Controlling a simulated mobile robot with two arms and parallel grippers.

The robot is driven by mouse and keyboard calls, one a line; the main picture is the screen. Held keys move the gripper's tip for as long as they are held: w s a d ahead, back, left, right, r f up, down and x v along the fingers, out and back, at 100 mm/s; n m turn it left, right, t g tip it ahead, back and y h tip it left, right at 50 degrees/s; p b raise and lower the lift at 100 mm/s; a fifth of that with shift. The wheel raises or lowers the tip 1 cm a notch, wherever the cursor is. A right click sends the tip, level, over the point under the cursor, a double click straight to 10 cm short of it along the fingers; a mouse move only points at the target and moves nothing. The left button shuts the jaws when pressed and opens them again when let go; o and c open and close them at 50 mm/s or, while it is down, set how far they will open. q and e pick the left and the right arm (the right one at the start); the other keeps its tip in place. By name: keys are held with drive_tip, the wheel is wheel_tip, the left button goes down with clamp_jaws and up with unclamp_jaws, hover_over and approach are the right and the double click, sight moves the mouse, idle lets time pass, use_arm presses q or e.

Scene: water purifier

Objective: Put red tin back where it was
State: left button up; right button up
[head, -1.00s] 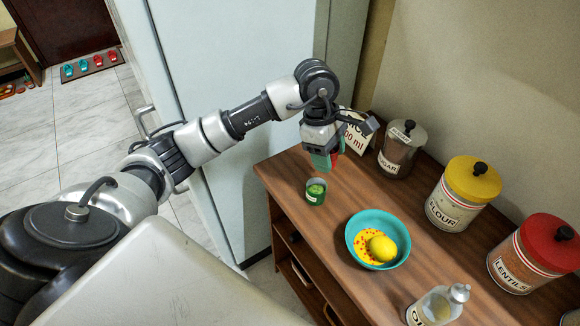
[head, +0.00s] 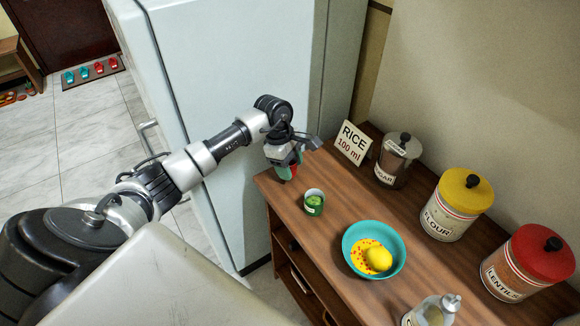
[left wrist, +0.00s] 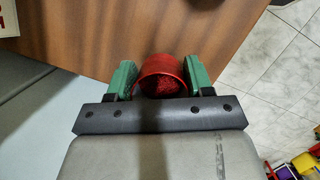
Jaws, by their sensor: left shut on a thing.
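The red tin (left wrist: 161,78) is a small open cylinder with dark red contents, seen from above in the left wrist view. My left gripper (left wrist: 161,80) is shut on it, with one green finger pad on each side. In the head view the left gripper (head: 284,172) is over the far left corner of the wooden counter, and only a bit of the red tin (head: 294,170) shows past the fingers. I cannot tell whether the tin touches the counter. My right gripper is not in view.
A green tin (head: 314,202) stands just right of the gripper. Behind are a RICE 100 ml card (head: 352,143) and a sugar jar (head: 397,160). A teal bowl (head: 347,246) with a lemon, flour jar (head: 455,206) and lentils jar (head: 527,263) stand further right. The fridge (head: 240,70) borders the counter.

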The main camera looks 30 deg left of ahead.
use_arm(q)
drive_tip(key=shift+f, duration=1.05)
drive_tip(key=o, duration=0.9)
drive_tip(key=shift+r, duration=0.1)
drive_tip(key=shift+r, duration=0.15)
drive_tip(key=b+v, duration=0.1)
drive_tip(key=v, duration=1.1)
drive_tip(key=shift+b, duration=0.3)
